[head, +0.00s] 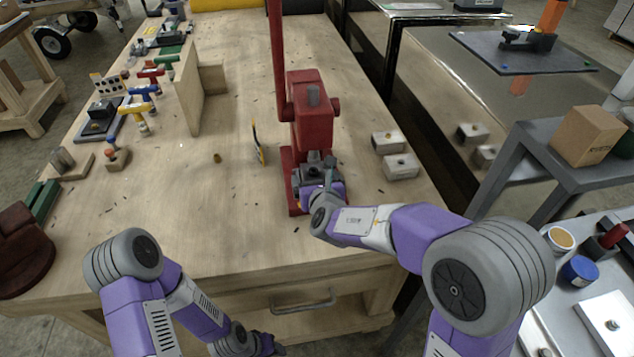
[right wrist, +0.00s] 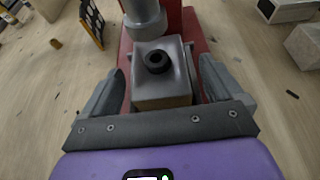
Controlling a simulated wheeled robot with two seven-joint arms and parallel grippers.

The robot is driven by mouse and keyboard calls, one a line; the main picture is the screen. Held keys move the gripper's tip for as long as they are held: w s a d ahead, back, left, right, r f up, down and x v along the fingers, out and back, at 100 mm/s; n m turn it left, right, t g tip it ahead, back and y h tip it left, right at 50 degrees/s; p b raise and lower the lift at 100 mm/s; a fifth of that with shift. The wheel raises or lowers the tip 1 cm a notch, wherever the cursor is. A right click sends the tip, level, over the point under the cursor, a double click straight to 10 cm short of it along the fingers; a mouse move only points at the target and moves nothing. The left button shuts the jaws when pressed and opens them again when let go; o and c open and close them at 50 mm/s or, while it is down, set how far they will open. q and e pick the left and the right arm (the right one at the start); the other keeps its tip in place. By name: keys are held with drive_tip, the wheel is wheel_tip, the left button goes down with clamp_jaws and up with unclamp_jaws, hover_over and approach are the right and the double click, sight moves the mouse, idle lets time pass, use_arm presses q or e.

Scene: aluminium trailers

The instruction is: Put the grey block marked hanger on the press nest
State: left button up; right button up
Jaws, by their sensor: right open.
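The red press (head: 311,118) stands upright on the wooden bench. A grey block (right wrist: 160,88) with a dark round hole in its top sits at the foot of the press, under the ram (right wrist: 145,18). No marking on it is readable, and the nest beneath is hidden. My right gripper (right wrist: 160,85) is open, with one finger on each side of this block; small gaps show beside it. In the head view my right gripper (head: 318,172) is at the press base. My left gripper (head: 268,346) is low at the bottom edge, its fingers too unclear to judge.
Two pale grey blocks (head: 388,141) (head: 401,166) lie on the bench right of the press. A small upright yellow-and-black panel (head: 258,143) stands to its left. Tools and a wooden divider (head: 190,90) line the left side.

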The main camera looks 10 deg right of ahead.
drive_tip(key=shift+r, duration=0.25)
drive_tip(key=p+v, duration=0.3)
drive_tip(key=v, duration=0.9)
drive_tip(key=shift+f, duration=0.15)
